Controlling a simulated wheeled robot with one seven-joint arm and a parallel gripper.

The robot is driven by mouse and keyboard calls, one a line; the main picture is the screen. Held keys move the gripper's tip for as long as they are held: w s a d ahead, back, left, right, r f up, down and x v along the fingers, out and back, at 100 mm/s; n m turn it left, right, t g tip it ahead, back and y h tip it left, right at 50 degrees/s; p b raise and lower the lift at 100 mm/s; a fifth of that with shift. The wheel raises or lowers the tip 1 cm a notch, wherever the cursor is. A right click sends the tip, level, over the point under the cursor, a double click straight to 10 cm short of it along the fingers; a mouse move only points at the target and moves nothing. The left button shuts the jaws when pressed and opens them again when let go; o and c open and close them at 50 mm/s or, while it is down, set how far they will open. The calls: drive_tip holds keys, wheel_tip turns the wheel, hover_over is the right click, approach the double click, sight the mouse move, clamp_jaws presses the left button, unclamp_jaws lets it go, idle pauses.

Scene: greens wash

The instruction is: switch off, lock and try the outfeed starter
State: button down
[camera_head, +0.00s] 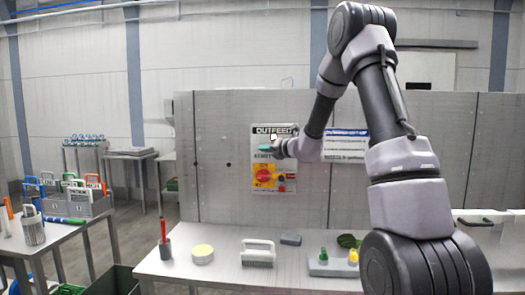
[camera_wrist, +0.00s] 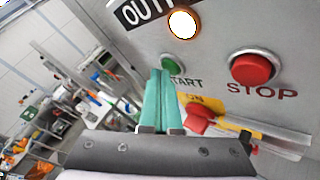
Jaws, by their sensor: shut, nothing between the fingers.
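The OUTFEED starter panel (camera_head: 257,186) is on the grey partition. In the wrist view its green START button (camera_wrist: 174,64), red STOP button (camera_wrist: 252,68) and bright round lamp (camera_wrist: 183,24) show. Below is a red rotary handle (camera_wrist: 199,122) on a yellow plate marked ON; the red-and-yellow switch (camera_head: 264,175) also shows in the head view. The handle's exact position is partly hidden by my gripper. My gripper (camera_wrist: 160,72), with teal fingers, is shut and empty, its tips at the START button; whether they touch it I cannot tell.
A side table at left holds a caddy (camera_head: 75,204) of tools. A blue-and-white sign (camera_head: 345,145) is right of the panel.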

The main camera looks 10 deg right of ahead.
drive_tip(key=shift+s+a, duration=0.2)
drive_tip(key=shift+s, duration=0.5)
drive_tip(key=shift+s+a, duration=0.25)
drive_tip(key=shift+s, duration=0.55)
drive_tip(key=shift+s+a, duration=0.3)
drive_tip(key=shift+s, duration=0.5)
drive_tip(key=shift+s+a, duration=0.25)
drive_tip(key=shift+s, duration=0.55)
drive_tip(key=s+a+r+n+g+y, duration=0.2)
drive_tip(key=s+a+r+n+g, duration=0.2)
drive_tip(key=s+n, duration=0.5)
drive_tip(key=s+a+r+n+g+y, duration=0.25)
drive_tip(key=s+a+r+n, duration=0.2)
drive_tip(key=s+n, duration=0.45)
drive_tip(key=s+d+n+h, duration=0.5)
drive_tip(key=s+d+n, duration=0.2)
drive_tip(key=s, duration=0.3)
drive_tip(key=s+d+f+n+h, duration=0.1)
drive_tip(key=s+d+n+h, duration=0.4)
drive_tip(key=s+d+n, duration=0.2)
drive_tip(key=s+n+g, duration=0.1)
drive_tip(key=s+n, duration=0.1)
drive_tip(key=shift+s+f, duration=0.25)
drive_tip(key=shift+s, duration=0.15)
